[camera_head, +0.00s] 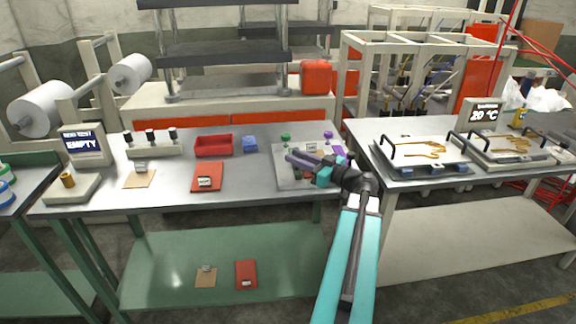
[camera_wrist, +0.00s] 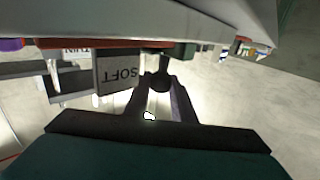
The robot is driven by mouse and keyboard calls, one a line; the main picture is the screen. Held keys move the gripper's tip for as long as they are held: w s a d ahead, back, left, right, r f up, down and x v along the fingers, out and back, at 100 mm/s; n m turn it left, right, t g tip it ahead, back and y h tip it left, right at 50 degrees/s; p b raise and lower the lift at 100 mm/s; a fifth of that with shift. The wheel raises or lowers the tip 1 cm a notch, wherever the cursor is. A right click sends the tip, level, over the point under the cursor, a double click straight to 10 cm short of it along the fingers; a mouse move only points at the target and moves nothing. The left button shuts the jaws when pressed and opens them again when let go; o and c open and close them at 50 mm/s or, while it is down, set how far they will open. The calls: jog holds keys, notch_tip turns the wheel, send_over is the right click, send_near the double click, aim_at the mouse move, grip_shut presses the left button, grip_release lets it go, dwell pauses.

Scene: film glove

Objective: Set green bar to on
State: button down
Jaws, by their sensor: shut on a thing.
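In the head view, my gripper (camera_head: 291,157) reaches over the pale panel (camera_head: 283,181) at the right end of the left table. A small green piece (camera_head: 285,137) stands at the panel's back edge, just behind the fingertips. In the wrist view, my gripper (camera_wrist: 158,86) is shut on a dark round knob (camera_wrist: 159,82). A dark greenish block (camera_wrist: 156,50) shows right beside the knob, at a red strip. Whether it is the green bar I cannot tell. A tag reading SOFT (camera_wrist: 117,73) stands to the left, upside down. My arm hides part of the panel.
Purple pieces (camera_head: 328,135) are at the panel's right side. A red tray (camera_head: 214,146), a blue block (camera_head: 250,144) and a red card (camera_head: 207,177) lie to the left. A display (camera_head: 83,144) reads EMPTY. Metal plates with black handles (camera_head: 422,155) are on the right table.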

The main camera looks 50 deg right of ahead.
jog(key=shift+s+d, duration=0.25)
jog(key=c, duration=1.5)
grip_release()
jog(key=shift+s, duration=0.1)
jog(key=s, duration=0.4)
jog(key=s+b, duration=0.1)
jog(key=s, duration=0.4)
jog(key=s+d+b, duration=0.1)
jog(key=s, duration=0.3)
jog(key=shift+s, duration=0.3)
jog(key=shift+w, duration=0.1)
